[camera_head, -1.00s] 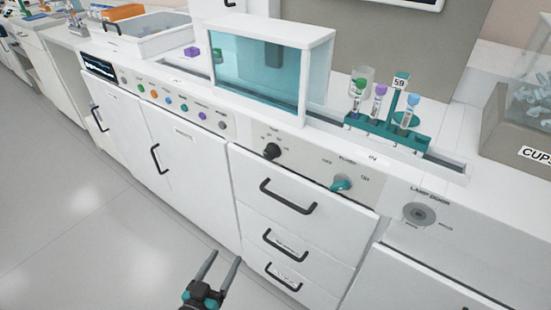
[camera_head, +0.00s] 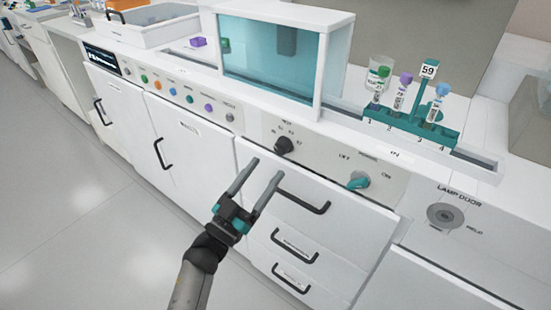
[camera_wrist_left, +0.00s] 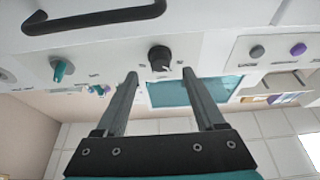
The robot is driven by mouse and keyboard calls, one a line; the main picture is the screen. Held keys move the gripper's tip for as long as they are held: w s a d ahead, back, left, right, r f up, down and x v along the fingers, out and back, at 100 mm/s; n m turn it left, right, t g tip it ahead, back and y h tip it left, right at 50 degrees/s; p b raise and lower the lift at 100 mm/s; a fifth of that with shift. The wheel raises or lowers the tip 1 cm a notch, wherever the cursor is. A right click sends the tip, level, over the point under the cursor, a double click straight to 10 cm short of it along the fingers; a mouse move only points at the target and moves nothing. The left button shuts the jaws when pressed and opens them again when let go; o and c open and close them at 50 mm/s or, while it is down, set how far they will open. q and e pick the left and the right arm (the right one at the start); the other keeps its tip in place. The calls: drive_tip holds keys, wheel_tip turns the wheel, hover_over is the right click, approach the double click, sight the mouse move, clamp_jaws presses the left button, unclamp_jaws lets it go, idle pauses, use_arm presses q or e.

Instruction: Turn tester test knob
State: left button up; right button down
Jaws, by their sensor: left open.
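A black knob (camera_head: 284,146) with small position marks around it sits on the tester's front panel, above the top drawer; its label is too small to read surely. The black knob also shows in the left wrist view (camera_wrist_left: 160,58), between and beyond my fingertips. A teal knob (camera_head: 358,181) with on/off-like marks sits to its right, and in the left wrist view (camera_wrist_left: 62,70) it is at the left. My left gripper (camera_head: 265,168) is open and empty, in front of the panel just below and left of the black knob, apart from it. My right gripper is out of view.
A drawer handle (camera_head: 303,200) sticks out below the knobs. A row of coloured buttons (camera_head: 172,90) is to the left. Above stand a teal glass chamber (camera_head: 265,60) and a teal tube rack (camera_head: 425,128). A lamp door lock (camera_head: 445,215) is at right. The floor in front is clear.

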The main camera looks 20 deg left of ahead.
sight(279, 152)
use_arm(q)
drive_tip(key=shift+b+x, duration=0.4)
drive_tip(key=shift+x, duration=2.25)
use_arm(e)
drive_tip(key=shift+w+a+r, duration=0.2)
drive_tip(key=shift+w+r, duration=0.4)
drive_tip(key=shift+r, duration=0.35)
use_arm(q)
clamp_jaws()
